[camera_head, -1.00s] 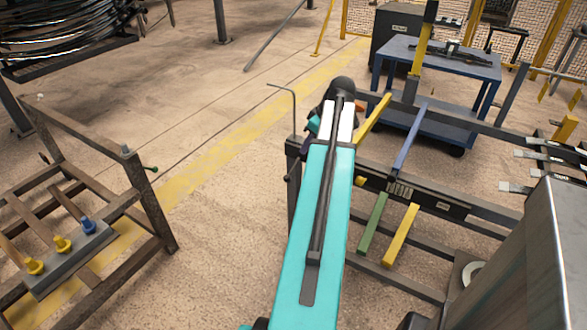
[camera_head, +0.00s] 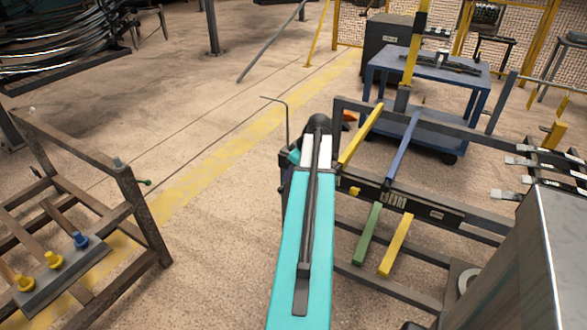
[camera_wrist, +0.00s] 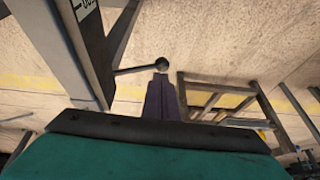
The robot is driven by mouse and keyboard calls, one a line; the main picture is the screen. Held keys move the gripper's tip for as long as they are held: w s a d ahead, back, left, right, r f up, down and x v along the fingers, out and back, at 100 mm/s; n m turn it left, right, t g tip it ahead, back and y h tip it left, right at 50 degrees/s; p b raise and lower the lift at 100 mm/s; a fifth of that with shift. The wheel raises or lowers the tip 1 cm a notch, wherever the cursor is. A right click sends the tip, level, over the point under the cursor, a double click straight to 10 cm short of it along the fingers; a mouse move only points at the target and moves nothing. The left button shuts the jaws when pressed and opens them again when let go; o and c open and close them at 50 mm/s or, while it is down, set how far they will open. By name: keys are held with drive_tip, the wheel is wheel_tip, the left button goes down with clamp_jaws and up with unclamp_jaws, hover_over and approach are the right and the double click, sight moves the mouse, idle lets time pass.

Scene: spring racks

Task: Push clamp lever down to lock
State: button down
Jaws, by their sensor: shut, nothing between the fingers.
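In the wrist view, a short dark clamp lever (camera_wrist: 140,69) with a round black knob sticks out to the right from a grey rack post (camera_wrist: 78,55). My gripper (camera_wrist: 161,79) is shut and empty; its dark purple fingers point at the knob. The tips are at or very close to the knob; I cannot tell whether they touch. In the head view, the rack's label bar (camera_head: 440,213) shows to the right of my teal arm. My arm covers most of the gripper and the lever area there.
A thin bent rod (camera_head: 287,125) stands up by the rack's left end. Yellow, blue and green bars (camera_head: 367,235) stick out from the rack. A brown rack (camera_head: 148,225) with coloured knobs stands at left. Open floor lies between the racks. A blue table (camera_head: 430,66) stands behind.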

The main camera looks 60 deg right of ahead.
sight(283, 188)
drive_tip(key=shift+x, duration=2.25)
drive_tip(key=shift+s+f, duration=0.15)
drive_tip(key=shift+s, duration=0.15)
